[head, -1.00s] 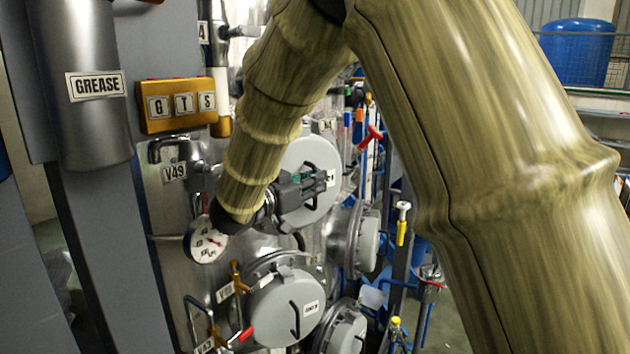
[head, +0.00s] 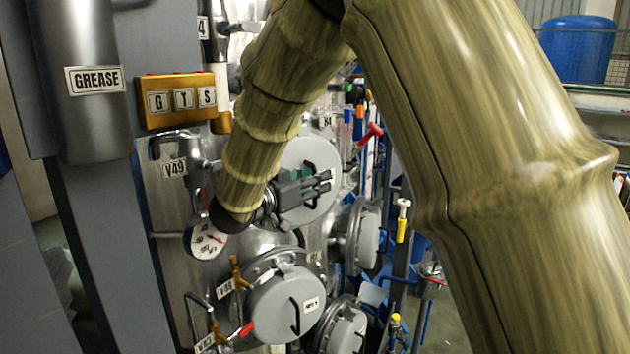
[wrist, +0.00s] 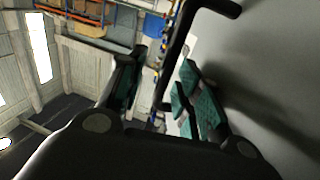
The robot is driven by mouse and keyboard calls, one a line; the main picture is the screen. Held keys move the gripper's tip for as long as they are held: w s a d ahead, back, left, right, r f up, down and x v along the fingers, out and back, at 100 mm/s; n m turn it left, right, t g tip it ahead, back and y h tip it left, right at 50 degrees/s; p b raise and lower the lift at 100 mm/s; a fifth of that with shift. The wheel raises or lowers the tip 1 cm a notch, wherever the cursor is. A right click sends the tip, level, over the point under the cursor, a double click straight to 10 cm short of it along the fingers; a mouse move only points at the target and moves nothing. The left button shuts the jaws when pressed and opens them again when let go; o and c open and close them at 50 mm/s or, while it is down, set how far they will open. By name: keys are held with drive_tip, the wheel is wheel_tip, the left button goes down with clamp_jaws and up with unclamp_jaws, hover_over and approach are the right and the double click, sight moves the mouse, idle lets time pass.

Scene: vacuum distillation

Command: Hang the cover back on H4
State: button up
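A round grey cover (head: 312,152) stands upright behind my gripper, on the metal vessel, just below a small label (head: 325,122) that seems to read H4. Its face also fills the right side of the wrist view (wrist: 270,70). A bent black handle (wrist: 178,45) stands off that face and runs down between my fingers. My gripper (head: 322,183) is in front of the cover, fingers pointing right. In the wrist view my gripper (wrist: 163,92) has its green-padded fingers apart, with the handle in the gap; no clear contact shows. My arm and gripper hide part of the cover.
Another grey cover (head: 285,305) with a black handle is below, with more round covers (head: 362,235) to its right. A pressure gauge (head: 205,241) sits close by my wrist. Valves with red handles (head: 371,134) and thin pipes crowd the right side. A yellow box (head: 178,101) is at left.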

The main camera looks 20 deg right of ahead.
drive_tip(key=v, duration=1.2)
drive_tip(key=w+d+f+n+t+y, duration=0.2)
drive_tip(key=d+f+n+y, duration=0.1)
drive_tip(key=f, duration=0.7)
drive_tip(key=w+d+f+n+t+y, duration=0.1)
drive_tip(key=w+d+f+n+y, duration=0.1)
drive_tip(key=f, duration=0.8)
drive_tip(key=s+d+f+n+g+y, duration=0.1)
drive_tip(key=s+f+n+y, duration=0.15)
drive_tip(key=f, duration=0.65)
drive_tip(key=s+d+f+n+y, duration=0.1)
drive_tip(key=s+d+f+y, duration=0.15)
drive_tip(key=f, duration=0.75)
drive_tip(key=s+f+n+g+y, duration=0.2)
drive_tip(key=s+f+g+y, duration=0.15)
drive_tip(key=s+f, duration=1.3)
drive_tip(key=s+d+f+n+g+y, duration=0.1)
drive_tip(key=s+f+g, duration=0.35)
drive_tip(key=s, duration=0.85)
drive_tip(key=s+d+f+g+y, duration=0.1)
drive_tip(key=s+f+g+y, duration=0.3)
drive_tip(key=s, duration=0.8)
wheel_tip(320, 180, down, 14)
drive_tip(key=t+h+b, duration=0.1)
drive_tip(key=h+b, duration=0.1)
drive_tip(key=b, duration=1.1)
drive_tip(key=shift+h+b, duration=0.35)
drive_tip(key=shift+d, duration=0.15)
